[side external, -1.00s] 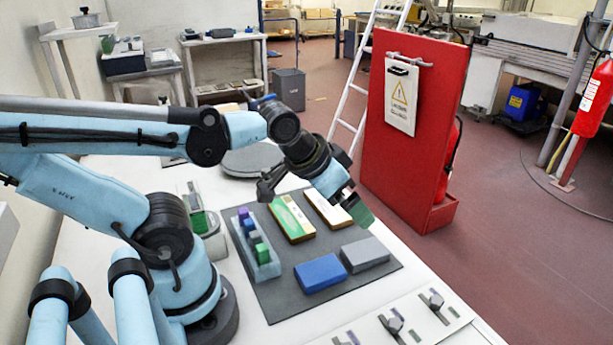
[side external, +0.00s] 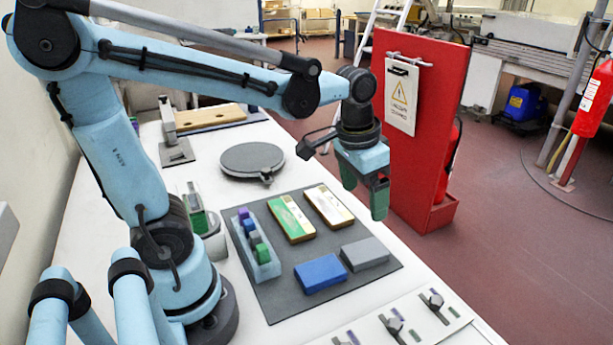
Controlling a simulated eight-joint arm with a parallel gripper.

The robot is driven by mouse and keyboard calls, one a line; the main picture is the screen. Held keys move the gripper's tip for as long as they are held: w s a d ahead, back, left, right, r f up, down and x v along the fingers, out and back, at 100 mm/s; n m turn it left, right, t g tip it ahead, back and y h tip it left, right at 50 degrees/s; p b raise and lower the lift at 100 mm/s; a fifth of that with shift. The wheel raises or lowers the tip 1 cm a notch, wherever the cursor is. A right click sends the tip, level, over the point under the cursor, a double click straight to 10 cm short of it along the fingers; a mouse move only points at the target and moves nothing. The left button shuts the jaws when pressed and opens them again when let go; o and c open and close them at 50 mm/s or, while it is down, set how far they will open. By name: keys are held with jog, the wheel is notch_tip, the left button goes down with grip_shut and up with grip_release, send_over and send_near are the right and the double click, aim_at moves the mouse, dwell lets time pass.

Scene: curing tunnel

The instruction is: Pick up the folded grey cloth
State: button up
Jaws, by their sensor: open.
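The folded grey cloth (side external: 366,254) lies flat as a grey block on the right part of the dark mat (side external: 283,300). A folded blue cloth (side external: 320,273) lies just left of it. My gripper (side external: 364,190) hangs above and beyond the grey cloth, pointing down. Its green-tipped fingers are apart with nothing visible between them. There is clear space between the fingers and the cloth.
A pale holder with coloured blocks (side external: 256,246) stands at left. Slider controls (side external: 395,325) line the front edge. A red panel (side external: 425,130) stands close behind my gripper.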

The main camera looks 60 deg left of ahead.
jog(key=shift+w+f+g, duration=0.55)
jog(key=shift+w+g, duration=0.35)
jog(key=shift+g, duration=0.1)
send_over(366, 250)
jog(key=f, duration=0.4)
jog(key=a+f, duration=0.1)
jog(key=f, duration=0.1)
jog(key=shift+f, duration=0.35)
jog(key=shift+d+f, duration=0.25)
jog(key=shift+f, duration=1.1)
jog(key=shift+d+f, duration=0.2)
jog(key=shift+f, duration=1.1)
jog(key=c, duration=1.1)
jog(key=shift+r, duration=0.2)
